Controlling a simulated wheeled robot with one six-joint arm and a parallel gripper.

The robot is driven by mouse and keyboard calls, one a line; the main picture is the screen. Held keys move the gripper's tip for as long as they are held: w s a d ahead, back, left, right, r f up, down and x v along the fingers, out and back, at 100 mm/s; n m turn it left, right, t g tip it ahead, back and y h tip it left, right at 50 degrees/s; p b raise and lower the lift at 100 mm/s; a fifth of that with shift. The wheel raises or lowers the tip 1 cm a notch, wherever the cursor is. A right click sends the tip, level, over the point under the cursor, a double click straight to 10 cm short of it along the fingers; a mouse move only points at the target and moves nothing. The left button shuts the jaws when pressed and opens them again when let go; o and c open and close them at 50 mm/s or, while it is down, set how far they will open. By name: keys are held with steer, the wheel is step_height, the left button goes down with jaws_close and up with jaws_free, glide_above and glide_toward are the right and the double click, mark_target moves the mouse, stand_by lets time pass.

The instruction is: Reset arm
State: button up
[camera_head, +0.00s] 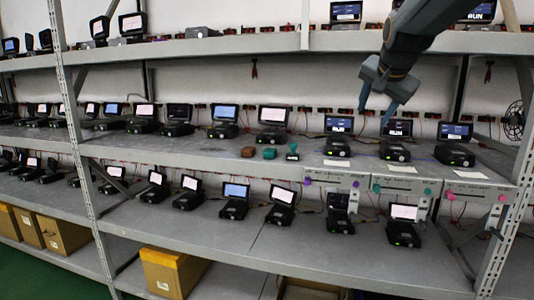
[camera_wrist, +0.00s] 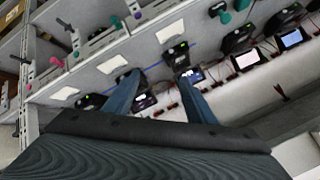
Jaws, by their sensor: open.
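My gripper (camera_head: 378,106) hangs at the upper right in the head view, in front of the middle shelf's right part. Its two blue fingers stand apart with nothing between them. In the wrist view the gripper (camera_wrist: 155,88) also shows open, its fingers pointing toward the small black devices on the shelf. In the head view a device with a lit screen (camera_head: 398,128) stands just below the fingertips, and another device (camera_head: 338,125) stands to their left. I cannot tell the exact gap between fingers and devices.
Rack shelves (camera_head: 190,145) hold rows of black devices. Grey panels with coloured knobs (camera_head: 400,187) hang below the shelf edge. A cardboard box (camera_head: 170,272) sits low. A rack post (camera_head: 508,200) stands right.

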steer(key=s+a+f+n+g, duration=0.25)
steer(key=s+f, duration=0.35)
steer(key=f, duration=0.4)
steer(key=s+a+f+n+g+y, duration=0.1)
steer(key=s+a+f+n+g, duration=0.15)
steer(key=s+f, duration=0.6)
steer(key=s+a+f+n+g, duration=0.1)
steer(key=s+a+f+n, duration=0.2)
steer(key=f, duration=0.8)
steer(key=s+a+f+n+g, duration=0.1)
steer(key=s+f, duration=0.3)
steer(key=s, duration=0.2)
steer(key=s+f+g, duration=0.1)
steer(key=s+f, duration=0.2)
steer(key=s, duration=0.4)
steer(key=shift+s+a+f+n, duration=0.3)
steer(key=shift+a+f+n, duration=0.1)
